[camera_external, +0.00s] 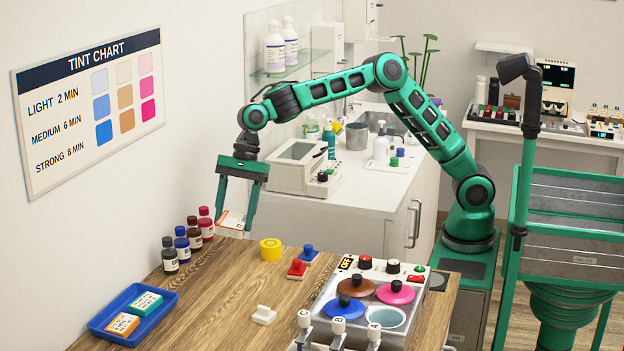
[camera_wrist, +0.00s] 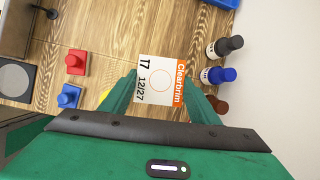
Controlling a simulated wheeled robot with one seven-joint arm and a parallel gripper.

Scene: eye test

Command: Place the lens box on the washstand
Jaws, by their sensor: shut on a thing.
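The lens box (camera_external: 233,221) is small, white with an orange edge. In the wrist view the lens box (camera_wrist: 155,90) shows the marks "Clearbrim", "T7" and "12/27". My gripper (camera_external: 235,226) is shut on it, and in the wrist view my gripper (camera_wrist: 162,84) has one green finger on each side of it. It hangs beside the wooden table's far left edge in the external view, near the bottles. I cannot tell its exact height. The washstand (camera_external: 372,196) is the white counter with a sink behind the table, to the right of my gripper.
The washstand bears a beige device (camera_external: 297,167), a grey beaker (camera_external: 357,136) and several bottles. The washstand's front top has free room.

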